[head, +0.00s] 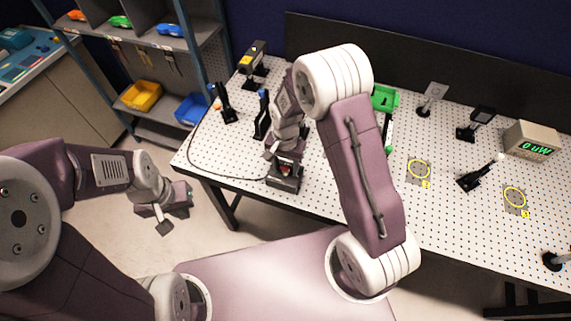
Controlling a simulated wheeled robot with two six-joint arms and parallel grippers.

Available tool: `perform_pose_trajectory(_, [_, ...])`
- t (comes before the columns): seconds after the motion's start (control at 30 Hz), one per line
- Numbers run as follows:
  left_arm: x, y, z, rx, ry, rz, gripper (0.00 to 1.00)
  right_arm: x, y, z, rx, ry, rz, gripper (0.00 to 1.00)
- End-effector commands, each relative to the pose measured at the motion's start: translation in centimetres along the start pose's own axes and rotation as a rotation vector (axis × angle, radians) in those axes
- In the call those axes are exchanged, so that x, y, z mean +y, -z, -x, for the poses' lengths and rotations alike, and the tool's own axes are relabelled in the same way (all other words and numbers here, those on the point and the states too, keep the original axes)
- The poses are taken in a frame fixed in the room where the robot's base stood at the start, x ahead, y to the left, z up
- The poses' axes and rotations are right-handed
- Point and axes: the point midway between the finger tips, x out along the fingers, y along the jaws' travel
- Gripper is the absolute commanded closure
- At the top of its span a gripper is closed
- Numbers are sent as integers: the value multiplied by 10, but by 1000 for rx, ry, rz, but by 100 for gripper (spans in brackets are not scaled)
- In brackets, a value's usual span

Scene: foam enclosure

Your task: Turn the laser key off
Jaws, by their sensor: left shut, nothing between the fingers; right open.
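A small dark box (284,184) with a spot of red on its top sits near the front left edge of the white perforated table; a black cable runs to it from the left. I take it to be the laser's key box. The key itself is too small and too covered to make out. My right gripper (286,158) is right over this box, pointing down. It is open; its fingertips are hard to see, and I cannot tell whether they touch the key. My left gripper (172,214) is shut and empty, off the table's left side above the floor.
Black mounts (224,105) stand behind the box, with a yellow-and-black device (252,60) further back. A green holder (385,98), yellow-ringed marks (419,172) and a meter with green digits (533,141) lie to the right. Shelves with bins (141,96) stand at the left.

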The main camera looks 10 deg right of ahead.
Motion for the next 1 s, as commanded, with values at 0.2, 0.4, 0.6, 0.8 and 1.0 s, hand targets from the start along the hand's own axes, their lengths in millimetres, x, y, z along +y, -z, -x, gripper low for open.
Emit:
perform_pose_trajectory(0.2, [0, 0, 0, 0, 0, 0, 100, 0, 0, 0, 0, 0, 0, 77])
perform_pose_trajectory(0.4, [0, 0, 0, 0, 0, 0, 100, 0, 0, 0, 1, 1, 1, 100])
perform_pose_trajectory(0.6, [0, 0, 0, 0, 0, 0, 100, 0, 0, 1, 1, 1, 28, 100])
perform_pose_trajectory(0.8, [0, 0, 2, 0, 0, 0, 100, -1, 1, 1, 2, 1, 130, 100])
perform_pose_trajectory(1.0, [0, 0, 3, 0, 0, 0, 100, -1, 1, 2, 2, 2, 303, 100])
